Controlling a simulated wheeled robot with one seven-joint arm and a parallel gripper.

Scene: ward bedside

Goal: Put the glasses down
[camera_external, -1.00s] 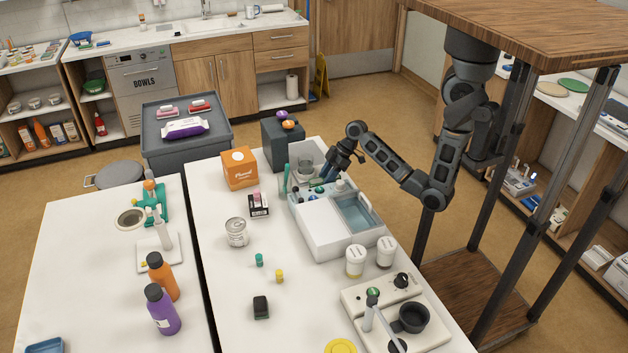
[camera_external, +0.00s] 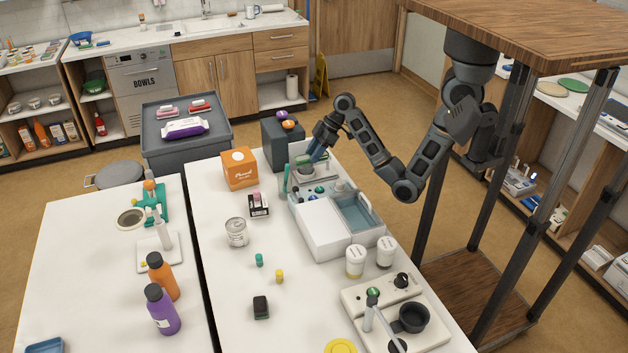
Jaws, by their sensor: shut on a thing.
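My gripper (camera_external: 314,155) is at the back end of the white and grey bedside organizer (camera_external: 322,237), above its rear compartment. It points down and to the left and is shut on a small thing. A round pale cup-like piece (camera_external: 306,171) is just below the fingertips. I cannot tell whether the held thing touches it.
An orange box (camera_external: 239,168), a dark bin (camera_external: 280,145) with a purple and an orange item on top, and a teal bottle (camera_external: 285,180) stand near the gripper. A can (camera_external: 236,232) and white jars (camera_external: 355,261) are nearer.

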